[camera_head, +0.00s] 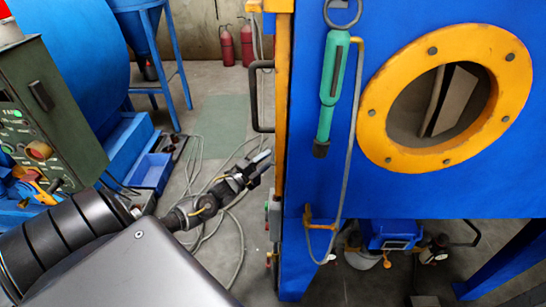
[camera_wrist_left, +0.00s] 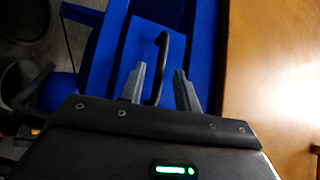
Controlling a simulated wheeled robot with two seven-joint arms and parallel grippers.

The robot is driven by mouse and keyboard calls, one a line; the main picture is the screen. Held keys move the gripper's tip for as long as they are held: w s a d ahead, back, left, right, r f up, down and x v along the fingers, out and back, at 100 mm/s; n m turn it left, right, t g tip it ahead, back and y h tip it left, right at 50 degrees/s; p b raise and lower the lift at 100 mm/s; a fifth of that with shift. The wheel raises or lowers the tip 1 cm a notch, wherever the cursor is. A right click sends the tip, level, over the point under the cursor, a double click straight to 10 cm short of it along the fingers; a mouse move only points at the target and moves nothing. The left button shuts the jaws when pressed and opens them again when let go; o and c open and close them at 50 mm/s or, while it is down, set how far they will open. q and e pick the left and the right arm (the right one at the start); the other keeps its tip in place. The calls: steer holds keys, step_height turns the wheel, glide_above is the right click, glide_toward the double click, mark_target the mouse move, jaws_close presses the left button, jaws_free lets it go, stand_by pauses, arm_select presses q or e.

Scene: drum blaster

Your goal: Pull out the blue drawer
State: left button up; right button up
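In the left wrist view a blue panel (camera_wrist_left: 137,42), which looks like the drawer front, carries a curved black handle (camera_wrist_left: 163,65). My left gripper (camera_wrist_left: 160,82) is open. Its two grey fingers stand apart on either side of the handle's lower part, with gaps to both. In the head view my left gripper (camera_head: 263,160) is left of the orange-edged side of the big blue machine (camera_head: 300,215). A black handle (camera_head: 257,95) sticks out from that edge, above the gripper in the picture. The drawer front is not clear in the head view. My right gripper is out of view.
A green control cabinet (camera_head: 50,110) stands at the left. An orange surface (camera_wrist_left: 275,70) is close on the right in the wrist view. Grey hoses (camera_head: 225,215) lie on the floor under my arm. Two red extinguishers (camera_head: 227,47) stand at the back wall.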

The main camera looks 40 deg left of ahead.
mark_target(273, 154)
arm_select(q)
steer(key=shift+w+d+r, duration=0.1)
steer(key=shift+w, duration=0.75)
steer(key=shift+w+d+r, duration=0.1)
steer(key=shift+w, duration=0.75)
jaws_close()
